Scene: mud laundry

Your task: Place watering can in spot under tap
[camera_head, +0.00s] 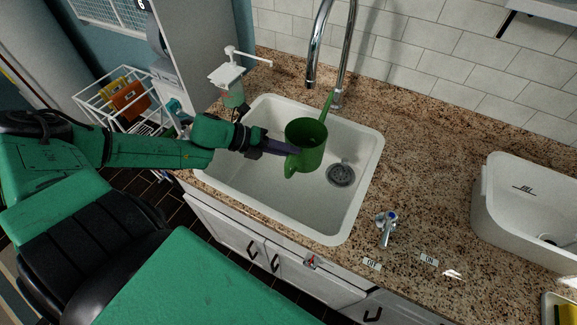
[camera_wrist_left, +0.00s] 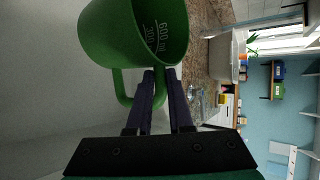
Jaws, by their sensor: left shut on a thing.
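A green watering can (camera_head: 308,155) is held over the white sink (camera_head: 368,165), left of the drain and below the chrome tap (camera_head: 313,62). Its long spout points up toward the back, near the tap. My left gripper (camera_head: 292,149) is shut on the can. In the left wrist view the can (camera_wrist_left: 110,35) shows its open top, inner volume marks and handle, with my left gripper's fingers (camera_wrist_left: 162,85) at the handle. Whether the can touches the sink floor cannot be told. My right gripper is not in view.
A white soap dispenser (camera_head: 228,78) stands at the sink's back left corner. A small faucet lever (camera_head: 387,228) is on the granite counter (camera_head: 430,150) in front right of the sink. A white tub (camera_head: 520,195) stands at the right. A wire rack (camera_head: 120,95) is at left.

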